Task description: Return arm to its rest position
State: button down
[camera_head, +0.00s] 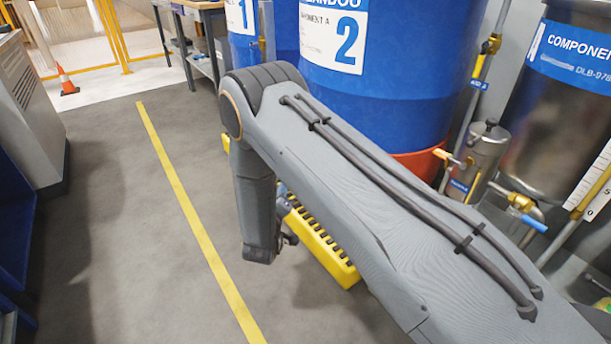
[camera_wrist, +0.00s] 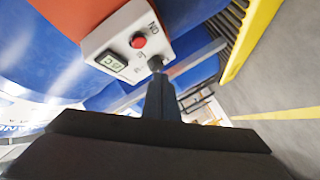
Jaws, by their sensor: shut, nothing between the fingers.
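My arm reaches from the lower right of the head view, bends at a raised elbow and hangs down. My gripper is at its lower end, mostly hidden behind the forearm. In the wrist view my gripper (camera_wrist: 160,88) is shut and empty, its dark fingers together. The fingertips overlap or lie close to a black knob (camera_wrist: 155,63) on a white control box (camera_wrist: 122,45). I cannot tell whether they touch it. The box also has a red button (camera_wrist: 138,40) and a small display (camera_wrist: 111,61).
A large blue drum (camera_head: 385,75) stands behind my arm, with an orange-red base. A yellow slotted platform (camera_head: 325,250) lies below the forearm. Pipes and valves (camera_head: 482,150) stand on the right. Clear grey floor with a yellow line (camera_head: 185,200) lies on the left, beside a grey cabinet (camera_head: 30,110).

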dwell(0.4)
jog(key=s+a+r+g+y, duration=0.2)
jog(key=a+r+g+y, duration=0.2)
jog(key=a+r, duration=0.25)
jog(key=s+a+r+g+y, duration=0.3)
jog(key=s+r+g, duration=0.2)
jog(key=s, duration=0.5)
jog(key=s+d+r+g+h, duration=0.1)
jog(key=s+d+r+g, duration=0.3)
jog(key=s, duration=0.6)
jog(key=s+d+r+m+g+h, duration=0.1)
jog(key=s+d+r, duration=0.1)
jog(key=s+d, duration=0.6)
jog(key=s+d+r+g+h, duration=0.1)
jog(key=s+d+r+g, duration=0.2)
jog(key=s, duration=0.9)
jog(key=d+r+m+p, duration=0.3)
jog(key=d+r+p, duration=0.7)
jog(key=r+p, duration=0.2)
jog(key=d+r+m+h+p, duration=0.1)
jog(key=d+r+m+p, duration=0.2)
jog(key=d+r+p, duration=0.7)
notch_tip(320, 180, up, 3)
jog(key=p, duration=0.5)
jog(key=shift+s+m, duration=0.35)
jog(key=shift+m, duration=0.05)
